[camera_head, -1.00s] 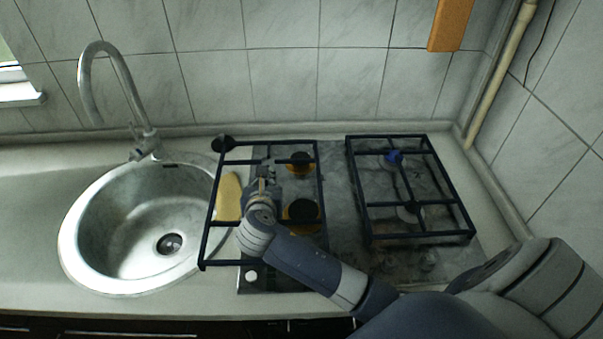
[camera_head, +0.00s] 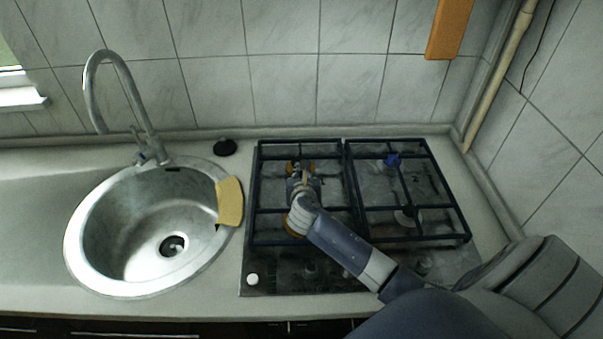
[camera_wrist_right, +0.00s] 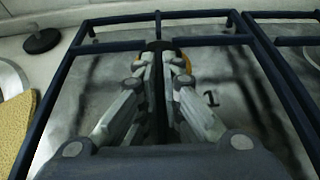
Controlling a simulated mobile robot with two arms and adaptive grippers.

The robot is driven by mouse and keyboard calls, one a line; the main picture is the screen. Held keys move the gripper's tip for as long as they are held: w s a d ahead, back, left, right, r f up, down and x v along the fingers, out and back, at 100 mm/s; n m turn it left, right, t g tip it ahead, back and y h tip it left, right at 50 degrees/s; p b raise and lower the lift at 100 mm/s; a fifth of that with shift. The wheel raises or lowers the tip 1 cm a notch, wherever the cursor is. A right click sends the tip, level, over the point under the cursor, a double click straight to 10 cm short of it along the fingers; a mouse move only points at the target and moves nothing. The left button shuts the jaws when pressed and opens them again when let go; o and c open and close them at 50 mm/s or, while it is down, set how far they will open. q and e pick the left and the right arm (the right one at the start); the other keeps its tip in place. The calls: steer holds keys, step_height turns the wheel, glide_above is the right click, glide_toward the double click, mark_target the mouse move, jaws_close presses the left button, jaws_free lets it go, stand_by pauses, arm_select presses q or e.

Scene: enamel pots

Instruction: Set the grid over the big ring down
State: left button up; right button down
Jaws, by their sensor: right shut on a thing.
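The dark blue grid (camera_head: 352,190) lies over the left half of the hob, beside the other grid and roughly level with it. My right gripper (camera_head: 303,172) is shut on a bar of this grid near its middle; the wrist view shows the closed fingers (camera_wrist_right: 158,52) at that bar. I cannot tell whether its feet touch the hob. A smaller orange rear ring (camera_head: 311,165) shows behind. My left gripper is not in view.
A black round cap (camera_head: 225,147) lies on the counter behind the sink (camera_head: 75,262). A yellow sponge cloth (camera_head: 230,201) hangs over the sink's right rim.

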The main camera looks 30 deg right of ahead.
steer(key=shift+w, duration=0.1)
steer(key=c, duration=1.8)
jaws_free()
steer(key=shift+f, duration=0.1)
steer(key=shift+s, duration=0.2)
steer(key=v, duration=1.2)
